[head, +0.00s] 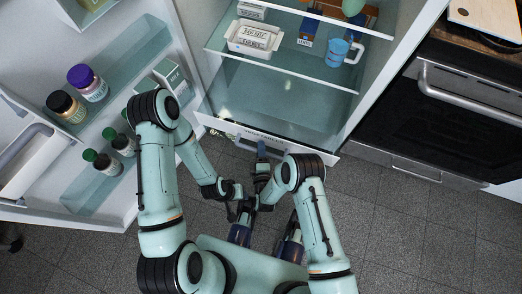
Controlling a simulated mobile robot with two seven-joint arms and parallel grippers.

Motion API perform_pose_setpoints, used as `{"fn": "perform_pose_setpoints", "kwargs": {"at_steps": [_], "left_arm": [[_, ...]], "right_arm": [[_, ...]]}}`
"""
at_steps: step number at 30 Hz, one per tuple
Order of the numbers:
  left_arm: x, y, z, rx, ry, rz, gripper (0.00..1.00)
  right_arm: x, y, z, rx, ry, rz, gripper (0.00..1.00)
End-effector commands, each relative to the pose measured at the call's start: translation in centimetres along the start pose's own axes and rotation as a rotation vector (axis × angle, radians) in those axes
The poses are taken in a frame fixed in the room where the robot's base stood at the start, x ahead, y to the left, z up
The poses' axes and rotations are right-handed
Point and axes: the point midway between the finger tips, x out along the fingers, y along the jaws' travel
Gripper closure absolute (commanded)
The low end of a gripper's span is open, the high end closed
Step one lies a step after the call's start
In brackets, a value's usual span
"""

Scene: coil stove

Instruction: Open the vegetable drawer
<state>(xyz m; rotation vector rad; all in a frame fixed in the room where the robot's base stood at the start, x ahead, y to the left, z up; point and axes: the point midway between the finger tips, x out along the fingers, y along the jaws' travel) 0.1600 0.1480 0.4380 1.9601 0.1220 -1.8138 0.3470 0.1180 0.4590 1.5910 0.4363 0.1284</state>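The vegetable drawer (318,152) is at the bottom of the open fridge in the head view. Its pale front edge has a small dark label, and a translucent cover lies above and behind it. My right gripper (262,149) is at the middle of the drawer front, overlapping its lower edge in the picture. I cannot tell whether it touches the drawer or whether its fingers are open or shut. My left gripper (243,208) is lower and nearer my body, crowded by the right wrist. Its fingers are too small and overlapped to read.
The fridge door (92,215) stands open at the left, with bottles (88,84) on its shelves. A butter dish (254,37) and a blue mug (342,50) stand on a fridge shelf. An oven (440,110) is at the right. The tiled floor (400,230) is clear.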

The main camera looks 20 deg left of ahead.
Motion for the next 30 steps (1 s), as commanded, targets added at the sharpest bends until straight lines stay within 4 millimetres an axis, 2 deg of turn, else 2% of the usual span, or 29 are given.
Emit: {"fn": "perform_pose_setpoints", "kwargs": {"at_steps": [7,11,14,24,30], "left_arm": [[0.0,0.0,0.0,0.0,0.0,0.0,0.57],[-0.3,0.1,0.3,0.0,-0.008,0.001,0.57],[-0.9,0.3,1.0,0.002,-0.027,0.002,0.57],[-2.9,1.0,3.8,0.009,-0.109,0.005,0.57],[-3.4,1.1,4.6,0.011,-0.135,0.006,0.57]], "right_arm": [[-0.1,-0.1,0.0,-0.001,0.0,-0.003,0.56],[-0.9,-0.1,0.0,-0.002,0.0,-0.005,0.56],[-2.6,-0.1,0.0,-0.004,0.002,-0.007,0.56],[-10.1,0.0,-0.1,-0.002,0.002,-0.007,0.56],[-12.7,0.0,0.0,-0.001,0.001,-0.004,0.56]]}}
